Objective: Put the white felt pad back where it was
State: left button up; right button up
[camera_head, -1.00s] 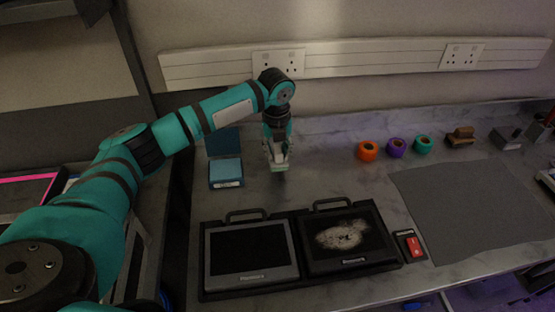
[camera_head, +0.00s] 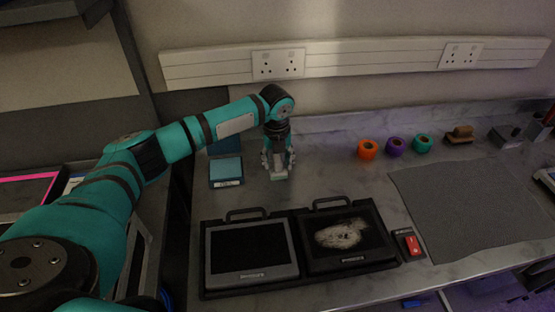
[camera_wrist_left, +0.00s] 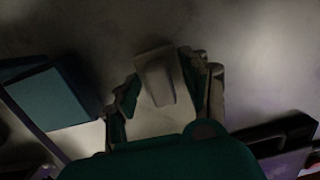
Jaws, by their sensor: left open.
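The white felt pad (camera_head: 279,177), a pale block with a grip on top, sits at the worktop behind the two framed panels. It also shows in the left wrist view (camera_wrist_left: 155,76), between the spread fingers. My left gripper (camera_head: 278,165) points down over it and is open, with one finger on each side of the grip. I cannot tell whether a finger touches it. The fingers hide part of the pad in the head view. My right gripper is not in view.
An open blue box (camera_head: 226,171) stands left of the pad. Two black-framed panels (camera_head: 252,247) with handles lie in front, with a red switch (camera_head: 412,244) beside them. Orange, purple and green rolls (camera_head: 396,147) stand right. A grey mat (camera_head: 470,205) lies flat further right.

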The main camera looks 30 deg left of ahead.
aim_at(277, 162)
pick_arm(q)
notch_tip(277, 162, up, 12)
jog(key=s+b, duration=0.1)
jog(key=shift+s+d, duration=0.15)
jog(key=shift+d, duration=0.1)
jog(key=shift+r, duration=0.1)
dwell(0.5)
